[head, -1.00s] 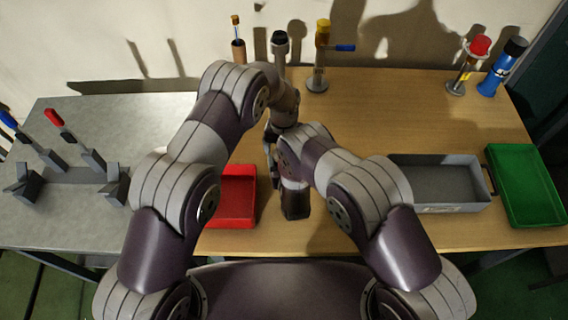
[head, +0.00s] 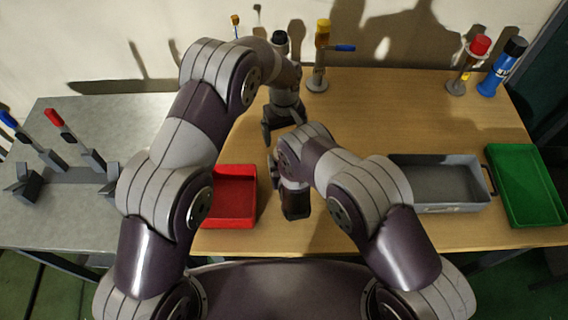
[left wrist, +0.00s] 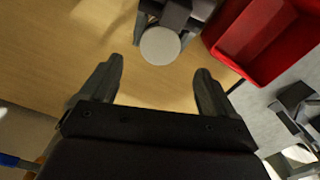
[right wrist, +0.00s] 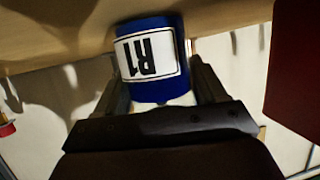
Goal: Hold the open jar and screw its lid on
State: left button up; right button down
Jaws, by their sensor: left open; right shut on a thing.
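A blue jar (right wrist: 158,88) with a white "R1" label stands between the fingers of my right gripper (right wrist: 160,100), which is shut on it. A pale part shows at the jar's end near the palm. In the left wrist view a flat pale round top (left wrist: 160,46) sits between the dark fingers of the right gripper; it looks like a lid, with no opening visible. My left gripper (left wrist: 158,75) is open and empty, its fingers apart and short of that top. In the head view the left gripper (head: 284,124) is beyond the right one (head: 278,172), and the jar is hidden.
A red tray (head: 232,171) lies just left of the right gripper. A grey bin (head: 452,208) and a green tray (head: 530,187) stand at the right. A stand with a yellow top (head: 317,80) is behind the left gripper. The table between right arm and back stands is clear.

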pick_arm(q)
jog(key=shift+r+n, duration=0.15)
jog(key=shift+n, duration=0.15)
jog(key=shift+f, duration=4.05)
jog(key=c, duration=1.1)
jog(key=m, duration=0.7)
jog(key=o, duration=1.1)
jog(key=shift+o, duration=0.2)
